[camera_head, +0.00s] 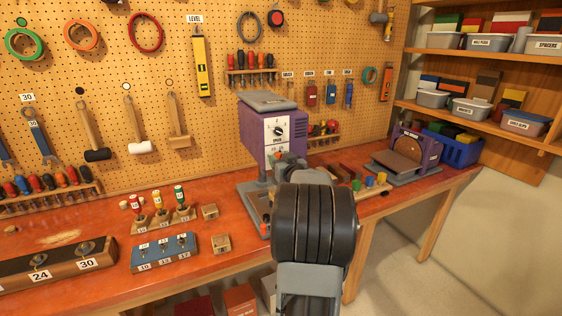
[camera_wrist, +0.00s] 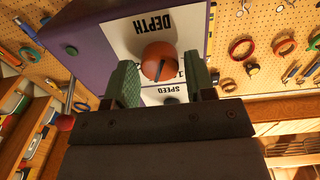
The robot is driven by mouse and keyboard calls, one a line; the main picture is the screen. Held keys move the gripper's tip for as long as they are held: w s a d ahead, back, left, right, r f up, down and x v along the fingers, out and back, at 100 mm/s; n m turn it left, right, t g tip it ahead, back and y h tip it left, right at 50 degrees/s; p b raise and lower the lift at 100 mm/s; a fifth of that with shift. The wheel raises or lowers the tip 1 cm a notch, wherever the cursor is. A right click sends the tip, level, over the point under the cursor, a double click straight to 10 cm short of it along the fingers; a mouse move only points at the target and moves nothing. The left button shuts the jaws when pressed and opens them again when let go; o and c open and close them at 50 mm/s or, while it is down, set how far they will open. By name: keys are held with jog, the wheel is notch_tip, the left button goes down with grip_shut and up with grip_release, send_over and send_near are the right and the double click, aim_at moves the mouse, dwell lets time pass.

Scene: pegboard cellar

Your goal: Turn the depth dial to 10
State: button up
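The purple drill press (camera_head: 253,135) stands on the red bench, with a white front panel and a black speed dial (camera_head: 278,131). In the wrist view, which is upside down, the round orange depth dial (camera_wrist: 159,62) has a dark slot or pointer line across it, beside the word DEPTH. My gripper (camera_wrist: 160,75) has its two green-padded fingers spread, one on either side of the dial. I cannot tell whether the pads touch it. The dial's scale is mostly hidden.
A sander (camera_head: 405,155) and blue bin (camera_head: 455,150) stand to the right. A pegboard with tools is behind.

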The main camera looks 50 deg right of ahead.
jog(key=c, duration=0.6)
jog(key=shift+f+n+b, duration=0.1)
jog(key=shift+n+b, duration=0.2)
jog(key=shift+b, duration=0.15)
jog(key=shift+n+b, duration=3.6)
jog(key=shift+n, duration=1)
jog(key=o, duration=0.9)
